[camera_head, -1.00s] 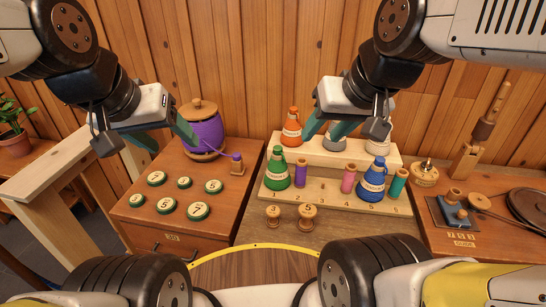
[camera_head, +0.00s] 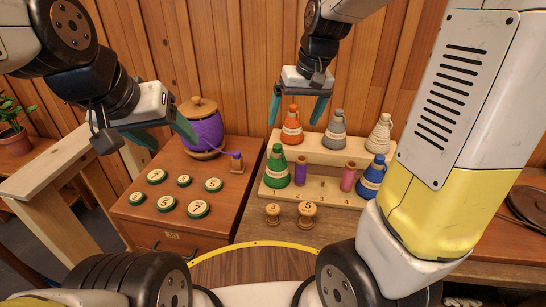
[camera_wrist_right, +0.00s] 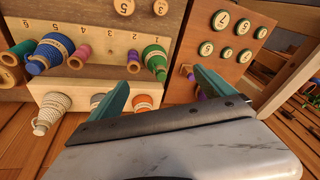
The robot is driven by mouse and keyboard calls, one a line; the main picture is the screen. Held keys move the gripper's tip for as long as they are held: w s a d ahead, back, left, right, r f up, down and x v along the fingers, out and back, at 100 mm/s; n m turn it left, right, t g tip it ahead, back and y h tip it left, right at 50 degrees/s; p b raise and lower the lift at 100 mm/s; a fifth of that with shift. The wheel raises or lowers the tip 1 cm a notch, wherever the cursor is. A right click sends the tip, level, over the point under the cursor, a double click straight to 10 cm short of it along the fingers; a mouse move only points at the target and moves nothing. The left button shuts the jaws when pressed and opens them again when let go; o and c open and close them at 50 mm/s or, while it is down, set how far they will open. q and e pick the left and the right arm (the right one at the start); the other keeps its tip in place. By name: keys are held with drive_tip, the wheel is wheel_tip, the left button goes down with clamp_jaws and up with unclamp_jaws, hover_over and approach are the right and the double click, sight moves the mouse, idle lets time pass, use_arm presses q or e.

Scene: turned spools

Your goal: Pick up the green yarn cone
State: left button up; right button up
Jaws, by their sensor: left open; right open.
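The green yarn cone (camera_head: 277,166) stands upright on the lower front step of the wooden rack, at its left end. It also shows in the right wrist view (camera_wrist_right: 154,58). My right gripper (camera_head: 296,110) is open and empty, above and behind the green cone, by the orange cone (camera_head: 291,126) on the upper step. In the right wrist view, the orange cone (camera_wrist_right: 142,103) lies close to one finger, and I cannot tell if they touch. My left gripper (camera_head: 148,136) is open and empty above the left cabinet, in front of the purple jar.
The rack (camera_head: 318,190) also holds a grey cone (camera_head: 336,131), a white cone (camera_head: 379,135), a blue cone (camera_head: 371,178), a purple spool (camera_head: 300,171) and a pink spool (camera_head: 348,177). Small wooden spools (camera_head: 307,214) stand in front. The purple jar (camera_head: 205,132) stands left.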

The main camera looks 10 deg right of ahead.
sight(277, 145)
drive_tip(key=w+a+f, duration=0.1)
drive_tip(key=w+f, duration=0.2)
drive_tip(key=f, duration=0.1)
drive_tip(key=w+a+f+g+h, duration=0.1)
drive_tip(key=w+f, duration=0.2)
drive_tip(key=f, duration=0.2)
drive_tip(key=w+a+f+n+g, duration=0.1)
drive_tip(key=w+f, duration=0.2)
drive_tip(key=f, duration=0.2)
drive_tip(key=shift+w+a+h, duration=0.1)
drive_tip(key=shift+w+h, duration=0.25)
drive_tip(key=shift+h, duration=0.05)
drive_tip(key=shift+w+f, duration=0.1)
drive_tip(key=shift+f, duration=0.25)
wheel_tip(277, 145, down, 8)
drive_tip(key=shift+r, duration=0.15)
drive_tip(key=c, duration=2)
drive_tip(key=shift+o, duration=0.2)
